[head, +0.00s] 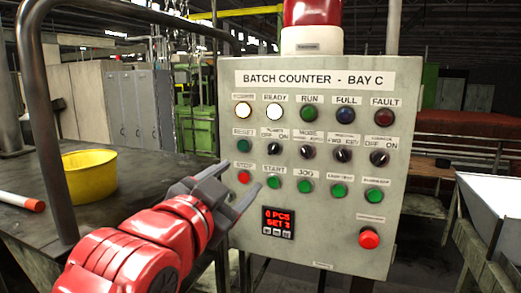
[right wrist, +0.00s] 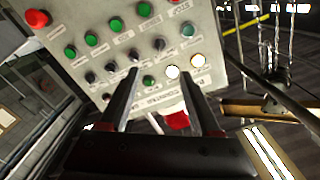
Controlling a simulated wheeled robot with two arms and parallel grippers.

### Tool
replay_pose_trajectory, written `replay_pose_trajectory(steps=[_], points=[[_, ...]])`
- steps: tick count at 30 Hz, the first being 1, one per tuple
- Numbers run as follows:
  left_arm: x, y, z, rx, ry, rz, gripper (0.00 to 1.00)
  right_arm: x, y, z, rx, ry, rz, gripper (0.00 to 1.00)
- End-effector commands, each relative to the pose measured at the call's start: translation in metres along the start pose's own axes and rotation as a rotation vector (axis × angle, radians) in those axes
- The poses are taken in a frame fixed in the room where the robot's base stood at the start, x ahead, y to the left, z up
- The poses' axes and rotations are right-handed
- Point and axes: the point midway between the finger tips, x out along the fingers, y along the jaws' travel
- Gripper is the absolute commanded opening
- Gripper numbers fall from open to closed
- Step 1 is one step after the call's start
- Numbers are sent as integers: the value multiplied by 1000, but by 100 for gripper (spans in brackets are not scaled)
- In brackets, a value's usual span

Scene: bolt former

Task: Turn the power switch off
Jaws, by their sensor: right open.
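The grey control panel (head: 320,225) labelled BATCH COUNTER - BAY C faces me. Two dark rotary switches carry OFF and ON marks. One (head: 274,148) is right of the green reset button, under a small label that looks like POWER; the other (head: 379,157) is at the row's right end, its label too blurred to read. Which way their pointers face is hard to tell. My right gripper (head: 240,178) is open and empty in front of the panel's left side, near the red stop button. In the right wrist view its two fingers (right wrist: 160,78) point at the panel.
Two white lamps (head: 274,112) are lit at the panel's top left. Green buttons (head: 306,186), a red display (head: 278,220) and a red push button (head: 369,238) sit lower. A table with a yellow bowl (head: 88,172) and a dark metal tube frame (head: 42,110) stands left.

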Motion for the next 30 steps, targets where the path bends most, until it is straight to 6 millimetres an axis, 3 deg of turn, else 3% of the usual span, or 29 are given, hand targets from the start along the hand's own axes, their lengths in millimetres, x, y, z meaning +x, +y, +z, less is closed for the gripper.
replay_pose_trajectory(steps=[5,19,24,30], points=[[14,-1,-2,0,0,0,50,30,0,-4,-5,4,7,64],[59,-3,-10,0,0,0,50,138,0,-5,-5,4,6,64],[68,-3,-11,0,0,0,50,161,-1,-3,-3,3,2,64],[70,-3,-12,0,0,0,50,170,0,-1,0,2,1,64]])
